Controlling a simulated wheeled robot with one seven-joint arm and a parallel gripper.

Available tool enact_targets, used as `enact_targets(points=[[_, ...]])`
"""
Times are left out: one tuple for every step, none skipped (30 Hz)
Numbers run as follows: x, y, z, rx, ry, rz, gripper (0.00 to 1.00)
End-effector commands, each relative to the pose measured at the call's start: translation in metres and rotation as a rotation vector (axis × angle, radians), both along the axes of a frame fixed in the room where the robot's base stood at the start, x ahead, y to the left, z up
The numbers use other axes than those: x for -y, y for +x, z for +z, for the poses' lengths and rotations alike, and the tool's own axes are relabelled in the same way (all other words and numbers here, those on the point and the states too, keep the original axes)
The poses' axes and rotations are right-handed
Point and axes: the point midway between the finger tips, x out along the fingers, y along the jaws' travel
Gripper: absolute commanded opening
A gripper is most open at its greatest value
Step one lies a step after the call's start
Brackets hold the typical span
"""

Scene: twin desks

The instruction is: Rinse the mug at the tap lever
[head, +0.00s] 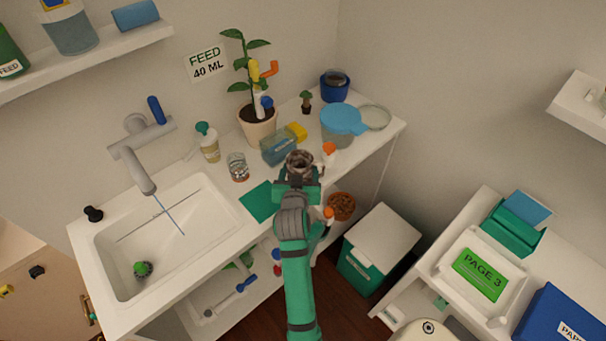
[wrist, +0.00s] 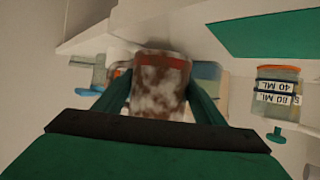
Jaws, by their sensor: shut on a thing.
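The mug (head: 300,158) is smeared brown and white and is held up near the front of the counter, right of the sink. My gripper (head: 298,181) is shut on it; the wrist view shows the mug (wrist: 160,85) between the two green fingers. The grey tap (head: 137,170) stands behind the white sink (head: 165,250), to the left of my gripper. Its blue-ended lever (head: 156,110) points up. A thin blue stream runs from the spout into the basin. The mug is well apart from the stream.
A potted plant (head: 257,125) and a blue-lidded jar (head: 340,122) stand behind. A green scrubber (head: 142,269) lies in the basin.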

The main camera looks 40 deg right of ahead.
Motion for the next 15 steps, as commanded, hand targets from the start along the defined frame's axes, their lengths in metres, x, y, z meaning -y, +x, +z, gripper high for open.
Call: enact_targets(points=[[0.000,0.000,0.004,0.003,-0.001,0.000,0.31],[0.000,0.000,0.005,0.003,-0.001,0.000,0.31],[0.000,0.000,0.007,0.003,-0.001,0.000,0.31],[0.000,0.000,0.008,0.003,-0.001,0.000,0.31],[0.000,0.000,0.010,0.003,-0.002,0.000,0.31],[0.000,0.000,0.011,0.004,-0.002,0.001,0.31],[0.000,0.000,0.013,0.004,-0.002,0.001,0.31],[0.000,0.000,0.014,0.004,-0.002,0.001,0.31],[0.000,0.001,0.016,0.004,-0.002,0.001,0.31],[0.000,0.001,0.017,0.004,-0.002,0.001,0.31],[0.000,0.001,0.018,0.004,-0.002,0.001,0.31],[0.000,0.001,0.020,0.003,-0.001,0.001,0.31],[0.000,0.001,0.021,0.002,-0.002,0.001,0.31],[0.000,0.001,0.022,0.002,-0.002,0.001,0.31],[0.000,0.001,0.024,0.003,-0.003,0.001,0.31]])
